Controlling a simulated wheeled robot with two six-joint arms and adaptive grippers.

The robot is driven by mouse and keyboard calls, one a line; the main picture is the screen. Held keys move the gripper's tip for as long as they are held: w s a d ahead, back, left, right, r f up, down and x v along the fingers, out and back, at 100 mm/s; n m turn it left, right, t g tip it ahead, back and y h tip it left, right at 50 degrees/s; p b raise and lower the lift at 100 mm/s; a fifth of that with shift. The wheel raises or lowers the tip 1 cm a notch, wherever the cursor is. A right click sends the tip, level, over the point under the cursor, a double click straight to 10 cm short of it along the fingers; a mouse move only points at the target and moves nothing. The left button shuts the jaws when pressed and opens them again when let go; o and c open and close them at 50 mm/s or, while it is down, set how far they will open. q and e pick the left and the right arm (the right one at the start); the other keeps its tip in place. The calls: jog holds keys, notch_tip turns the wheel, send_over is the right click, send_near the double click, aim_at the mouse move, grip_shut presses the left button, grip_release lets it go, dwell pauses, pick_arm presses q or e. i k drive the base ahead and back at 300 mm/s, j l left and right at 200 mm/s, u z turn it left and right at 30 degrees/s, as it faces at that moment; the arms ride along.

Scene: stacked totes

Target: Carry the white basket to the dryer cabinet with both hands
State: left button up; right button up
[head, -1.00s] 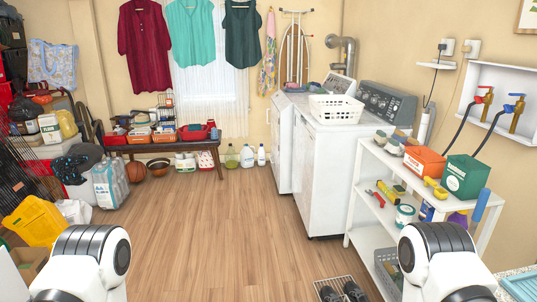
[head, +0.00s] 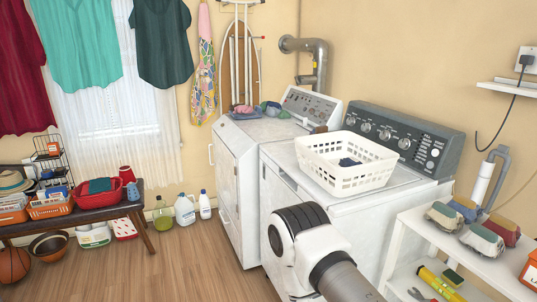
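The white basket (head: 345,176) is upright on top of the nearer white machine (head: 283,158), in front of its dark control panel (head: 403,136). It has slotted walls, and a small dark blue cloth (head: 349,162) shows inside. A second white cabinet (head: 236,195) with a grey knob panel stands just beyond, to the left; I cannot tell which one is the dryer. One of my arm links is in front of the nearer machine, below the basket and apart from it in the picture. Neither gripper is in view.
Folded cloths (head: 272,109) lie on the far machine. A white shelf (head: 410,245) with rolled cloths and tools stands close at the right. A low bench (head: 75,218) with bins is at the left, with bottles (head: 185,210) on the floor. The wooden floor in front is clear.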

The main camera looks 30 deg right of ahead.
aim_at(258, 133)
jog(key=i+z, duration=0.25)
jog(key=i, duration=0.3)
jog(key=i+j+z, duration=0.25)
jog(key=i, duration=0.3)
jog(key=i+j+z, duration=0.25)
jog(key=i, duration=0.25)
jog(key=i+l, duration=0.05)
jog(key=l, duration=0.05)
